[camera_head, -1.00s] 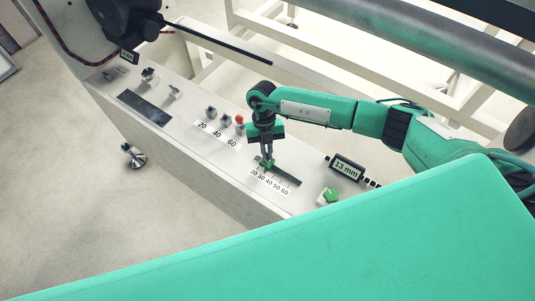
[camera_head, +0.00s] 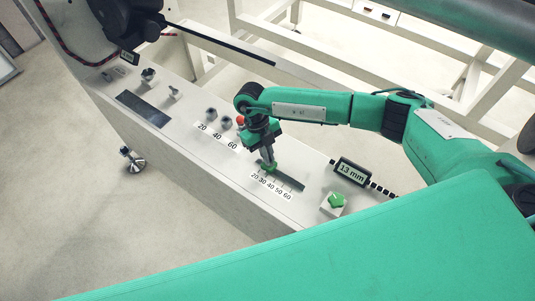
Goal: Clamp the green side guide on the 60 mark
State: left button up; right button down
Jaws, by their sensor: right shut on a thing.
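The green side guide (camera_head: 268,169) is a small green block at the upper left end of a dark slot (camera_head: 290,183). It sits near the 20 and 30 end of the printed scale (camera_head: 271,186), away from the 60 mark (camera_head: 287,197). My right gripper (camera_head: 269,162) points down from above and is shut on the guide; its fingers hide part of it. A green star-shaped knob (camera_head: 336,201) stands on a pale block right of the slot. My left gripper is out of view.
A display reading 13 mm (camera_head: 351,172) stands behind the green knob. Two dark knobs and a red one (camera_head: 240,121) stand near a second 20, 40, 60 scale (camera_head: 217,135). A large green surface (camera_head: 330,250) fills the foreground. White frame rails lie behind.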

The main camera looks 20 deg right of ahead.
jog(key=shift+r, duration=0.1)
jog(key=c, duration=1.6)
grip_release()
jog(key=shift+o, duration=0.2)
jog(key=shift+w, duration=0.1)
jog(key=shift+w+r, duration=0.1)
jog(key=shift+r, duration=0.25)
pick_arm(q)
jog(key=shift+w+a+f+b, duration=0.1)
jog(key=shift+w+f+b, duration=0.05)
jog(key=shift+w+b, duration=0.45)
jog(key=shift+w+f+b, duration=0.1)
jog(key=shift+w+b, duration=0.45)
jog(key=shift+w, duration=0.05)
pick_arm(e)
jog(key=v, duration=1.3)
